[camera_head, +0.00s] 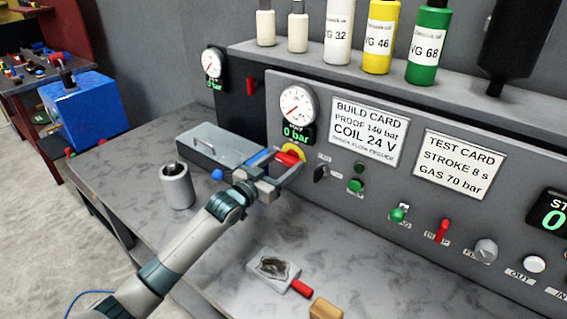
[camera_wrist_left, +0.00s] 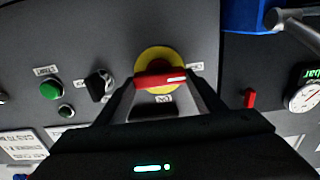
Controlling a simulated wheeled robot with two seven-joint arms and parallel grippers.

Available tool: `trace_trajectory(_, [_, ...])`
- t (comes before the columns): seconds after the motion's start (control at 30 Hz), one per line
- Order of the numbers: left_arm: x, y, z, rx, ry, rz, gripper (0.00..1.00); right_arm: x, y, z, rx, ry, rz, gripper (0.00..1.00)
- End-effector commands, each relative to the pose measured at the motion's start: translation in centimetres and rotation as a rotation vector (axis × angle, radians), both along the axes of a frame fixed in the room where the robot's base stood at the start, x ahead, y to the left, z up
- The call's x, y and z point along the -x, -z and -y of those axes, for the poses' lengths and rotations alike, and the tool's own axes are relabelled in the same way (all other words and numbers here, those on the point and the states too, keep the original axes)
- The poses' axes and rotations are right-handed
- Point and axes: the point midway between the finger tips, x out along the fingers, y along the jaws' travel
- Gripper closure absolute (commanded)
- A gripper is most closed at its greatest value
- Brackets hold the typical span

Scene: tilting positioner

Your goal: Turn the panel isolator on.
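The panel isolator is a red handle (camera_head: 287,158) on a round yellow plate (camera_head: 296,149), on the sloped grey panel below the right-hand gauge. In the left wrist view the red handle (camera_wrist_left: 160,80) lies crosswise over the yellow plate (camera_wrist_left: 158,58), with a white mark near its right end. My left gripper (camera_head: 283,172) is at the isolator, its fingers apart. In the left wrist view the left gripper (camera_wrist_left: 164,88) has one finger beside each end of the handle. I cannot tell whether they touch it. My right gripper is not in view.
A black selector knob (camera_head: 321,173) and a green button (camera_head: 356,185) sit right of the isolator. A grey box (camera_head: 215,146) and a metal cylinder (camera_head: 176,186) stand on the bench to the left. A red-handled tool (camera_head: 302,288) lies at the front.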

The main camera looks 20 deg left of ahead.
Motion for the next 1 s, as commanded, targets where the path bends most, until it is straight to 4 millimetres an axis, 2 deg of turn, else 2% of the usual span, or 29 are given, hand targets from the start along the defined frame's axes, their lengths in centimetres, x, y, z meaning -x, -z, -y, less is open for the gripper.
trace_trajectory(0.47, [0.02, 0.02, 0.06, -0.108, 0.000, 0.038, 0.60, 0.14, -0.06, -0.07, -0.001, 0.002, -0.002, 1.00])
trace_trajectory(1.0, [0.09, 0.07, 0.28, -0.533, 0.001, 0.193, 0.60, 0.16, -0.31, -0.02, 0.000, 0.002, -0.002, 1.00])
